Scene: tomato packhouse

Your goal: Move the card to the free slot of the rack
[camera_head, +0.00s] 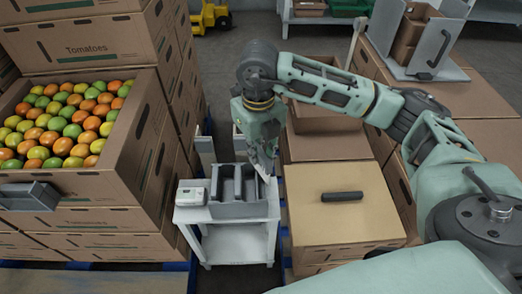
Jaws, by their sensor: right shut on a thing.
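A grey rack (238,207) with upright dividers stands on a small white table (232,245) in the middle of the camera_head view. My right gripper (264,168) reaches down from above to the right side of the rack. It is shut on a thin pale piece, which looks like the card (267,178). The piece is mostly hidden by the fingers, and I cannot tell whether it touches the rack. Which slot is free cannot be made out. My left gripper is not in view.
A white device (190,194) sits left of the rack. A carton of tomatoes (145,135) stands on stacked boxes at the left. A closed carton with a dark handle (342,196) is at the right.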

